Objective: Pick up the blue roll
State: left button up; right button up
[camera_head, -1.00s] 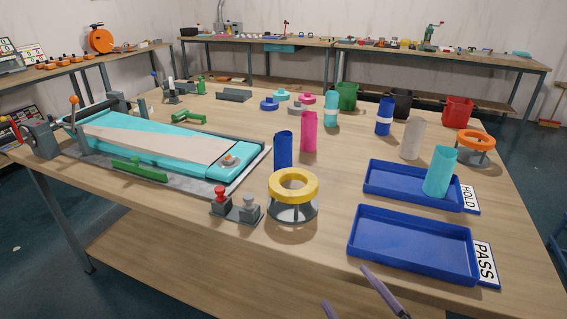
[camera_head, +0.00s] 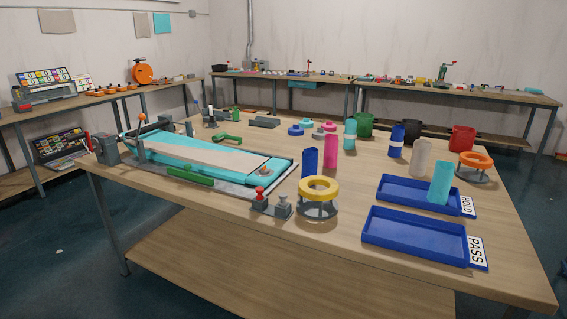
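A plain dark blue roll (camera_head: 309,163) stands upright on the wooden table (camera_head: 225,208), behind the yellow ring stand (camera_head: 319,190) and left of a pink roll (camera_head: 331,150). A second blue roll with a white band (camera_head: 396,141) stands farther back, left of a beige roll (camera_head: 420,158). Neither of my grippers is in view.
A turquoise roll (camera_head: 440,183) stands in the blue HOLD tray (camera_head: 398,192). The blue PASS tray (camera_head: 415,247) in front is empty. An orange ring stand (camera_head: 474,163) is at right.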

aim_at(309, 155)
jog(key=u, duration=0.3)
jog(key=i, duration=0.95)
jog(key=z, duration=0.05)
